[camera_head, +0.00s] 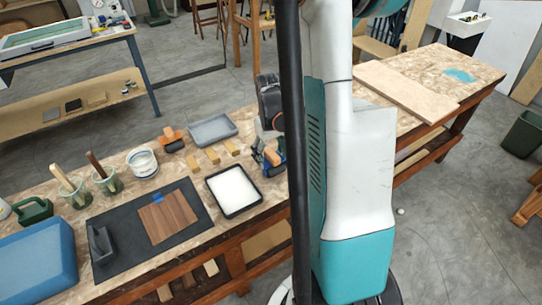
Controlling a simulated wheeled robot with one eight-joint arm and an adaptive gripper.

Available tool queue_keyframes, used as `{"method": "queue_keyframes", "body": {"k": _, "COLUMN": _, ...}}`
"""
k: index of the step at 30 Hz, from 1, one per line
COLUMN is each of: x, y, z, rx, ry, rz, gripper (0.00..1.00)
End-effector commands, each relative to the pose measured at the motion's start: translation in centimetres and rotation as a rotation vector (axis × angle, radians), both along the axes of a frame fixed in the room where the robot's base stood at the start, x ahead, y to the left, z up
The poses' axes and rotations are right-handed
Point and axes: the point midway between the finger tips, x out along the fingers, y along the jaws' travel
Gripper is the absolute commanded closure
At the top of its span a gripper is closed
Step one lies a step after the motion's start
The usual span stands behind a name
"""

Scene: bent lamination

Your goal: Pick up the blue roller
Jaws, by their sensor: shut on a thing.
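The blue roller (275,170) shows as a small blue and dark shape with orange-tan parts at the right end of the tools on the bench, just right of the white-filled tray. My gripper (268,148) comes down onto it from above and is shut on it. My arm and the dark column hide the right side of the gripper and perhaps part of the roller. I cannot tell whether the roller touches the bench top.
A tray with a white fill (233,190), a grey tray (212,129), wooden blocks (212,155) and an orange-and-black tool (172,139) lie close by. A dark mat (112,223) holds a brown wood panel (168,216). Brush cups stand left. The bench's right part holds a flat board (405,90).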

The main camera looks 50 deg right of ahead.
Motion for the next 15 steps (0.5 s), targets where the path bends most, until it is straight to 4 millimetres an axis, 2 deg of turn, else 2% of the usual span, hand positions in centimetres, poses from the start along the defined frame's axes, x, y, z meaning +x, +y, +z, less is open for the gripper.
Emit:
{"method": "queue_keyframes", "body": {"k": 5, "x": 0.0, "y": 0.0, "z": 2.9, "rx": 0.0, "ry": 0.0, "rz": 0.0, "gripper": 0.62}}
{"method": "queue_keyframes", "body": {"k": 15, "x": -0.1, "y": 0.0, "z": 12.2, "rx": 0.0, "ry": 0.0, "rz": 0.0, "gripper": 0.62}}
